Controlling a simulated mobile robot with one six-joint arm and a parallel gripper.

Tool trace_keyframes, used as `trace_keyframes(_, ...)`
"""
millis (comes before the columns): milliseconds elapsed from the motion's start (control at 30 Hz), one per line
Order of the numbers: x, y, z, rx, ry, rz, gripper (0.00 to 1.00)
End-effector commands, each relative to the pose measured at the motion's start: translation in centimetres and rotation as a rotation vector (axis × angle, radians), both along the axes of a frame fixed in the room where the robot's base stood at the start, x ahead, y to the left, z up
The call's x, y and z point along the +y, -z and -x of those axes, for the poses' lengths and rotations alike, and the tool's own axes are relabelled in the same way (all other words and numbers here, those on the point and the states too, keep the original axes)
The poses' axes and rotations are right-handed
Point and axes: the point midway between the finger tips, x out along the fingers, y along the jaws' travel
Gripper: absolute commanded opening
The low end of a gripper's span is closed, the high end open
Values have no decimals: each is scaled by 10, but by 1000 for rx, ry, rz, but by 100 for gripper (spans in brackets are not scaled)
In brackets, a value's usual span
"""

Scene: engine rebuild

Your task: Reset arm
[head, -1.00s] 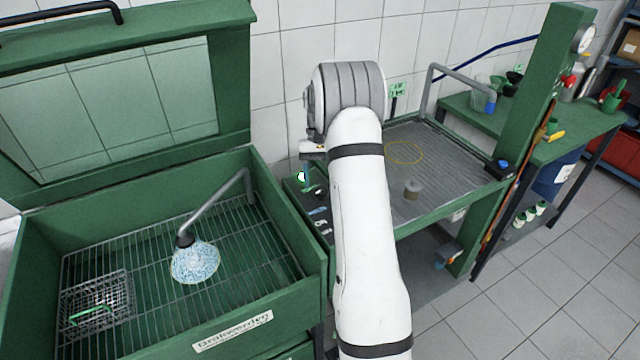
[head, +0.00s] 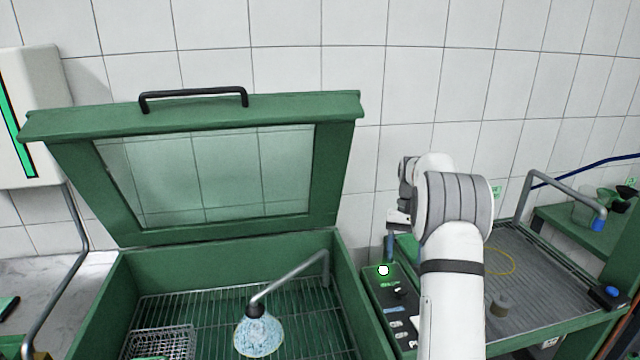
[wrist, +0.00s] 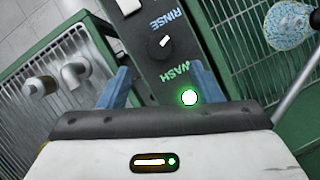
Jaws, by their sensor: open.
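My gripper (wrist: 160,85) is open and empty, with its two blue fingers spread apart in the wrist view. It is over the dark control panel (wrist: 150,50), near a lit green button (wrist: 189,97) by the word WASH. A black knob (wrist: 159,42) sits by the word RINSE. In the head view my gripper (head: 390,247) points down above the panel, close to the lit button (head: 383,270), with one finger visible and the rest hidden behind my wrist. I cannot tell whether a finger touches the panel.
The green washer cabinet (head: 345,290) on the left has its windowed lid (head: 335,180) raised. Inside are a wire basket (head: 160,343) and a blue-white spray cone (head: 258,335). A ribbed draining table (head: 540,270) with a small grey cylinder (head: 501,305) lies right of my arm.

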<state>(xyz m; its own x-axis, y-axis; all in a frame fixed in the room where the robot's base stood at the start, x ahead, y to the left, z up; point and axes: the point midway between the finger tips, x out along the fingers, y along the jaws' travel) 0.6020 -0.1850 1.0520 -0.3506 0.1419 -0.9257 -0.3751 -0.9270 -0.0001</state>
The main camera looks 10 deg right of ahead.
Motion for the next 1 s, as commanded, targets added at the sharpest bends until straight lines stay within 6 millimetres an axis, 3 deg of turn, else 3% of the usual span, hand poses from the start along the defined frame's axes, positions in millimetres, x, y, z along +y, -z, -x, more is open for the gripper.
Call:
trace_keyframes(167, 21, -28, 14, -54, -31, 19, 59)
trace_keyframes(267, 42, -51, 33, -108, -63, 36, 59)
trace_keyframes(400, 73, -78, 66, -189, -112, 58, 59)
trace_keyframes(600, 111, -102, 121, -306, -180, 85, 59)
trace_keyframes(800, 143, -110, 183, -427, -246, 107, 59)
trace_keyframes(1000, 167, -101, 245, -545, -310, 122, 59)
